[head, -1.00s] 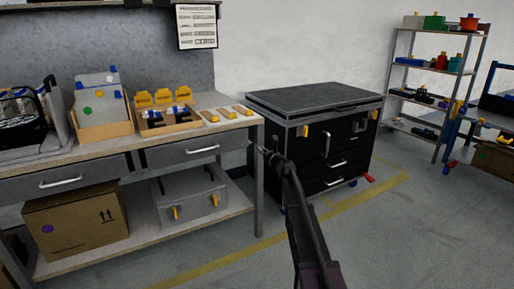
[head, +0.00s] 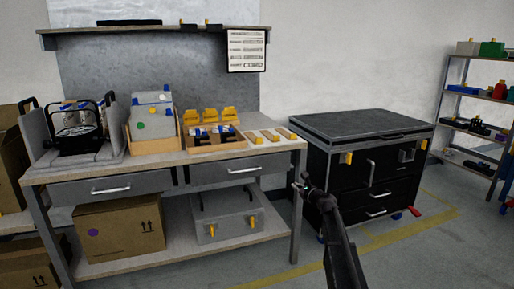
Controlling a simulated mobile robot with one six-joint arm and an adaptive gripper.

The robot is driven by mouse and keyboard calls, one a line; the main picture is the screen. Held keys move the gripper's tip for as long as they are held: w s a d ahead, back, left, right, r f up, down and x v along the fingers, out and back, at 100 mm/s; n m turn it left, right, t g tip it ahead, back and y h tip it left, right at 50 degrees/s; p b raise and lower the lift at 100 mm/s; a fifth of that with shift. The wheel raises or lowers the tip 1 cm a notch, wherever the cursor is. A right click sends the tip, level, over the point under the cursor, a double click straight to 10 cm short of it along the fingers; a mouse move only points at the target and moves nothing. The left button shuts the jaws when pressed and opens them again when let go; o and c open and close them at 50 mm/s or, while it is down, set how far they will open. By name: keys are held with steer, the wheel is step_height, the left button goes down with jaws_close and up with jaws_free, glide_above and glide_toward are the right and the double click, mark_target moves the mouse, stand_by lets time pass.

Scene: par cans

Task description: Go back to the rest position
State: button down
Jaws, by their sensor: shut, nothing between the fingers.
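My gripper (head: 304,184) shows at the end of my dark arm, low and right of centre in the head view. It is shut and holds nothing. It appears in front of the gap between the workbench's right leg and the black tool cabinet, apart from the things on the benchtop. A black par can (head: 77,139) sits in a grey cradle at the left end of the workbench (head: 150,167).
A black drawer cabinet (head: 362,126) on casters stands right of the bench. Bins with yellow clips (head: 208,115) and grey panels (head: 152,112) stand on the bench. A cardboard box (head: 118,232) and a grey case (head: 224,218) fill its lower shelf. A shelf rack (head: 470,127) stands far right.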

steer(key=s+a+f+n+g, duration=0.3)
steer(key=s+n, duration=0.2)
steer(key=s, duration=0.2)
steer(key=s+a+f+n+g, duration=0.2)
steer(key=s+f+n, duration=0.1)
steer(key=s+n, duration=0.25)
steer(key=s+a+f+n+g, duration=0.3)
steer(key=s+f+n, duration=0.15)
steer(key=s, duration=0.35)
steer(key=s+d+f+n+g+h+p, duration=0.1)
steer(key=s+d+n+g+h, duration=0.2)
steer(key=s, duration=0.5)
steer(key=s+d+f+n+g+h, duration=0.1)
steer(key=s+f+n+g+h, duration=0.1)
steer(key=s+n, duration=0.4)
steer(key=s+d+f+n+g+h+p, duration=0.1)
steer(key=s+d+n+g+h, duration=0.15)
steer(key=s, duration=0.65)
step_height(320, 180, up, 37)
steer(key=p, duration=3.7)
steer(key=shift+a+t, duration=0.35)
steer(key=shift+w, duration=0.1)
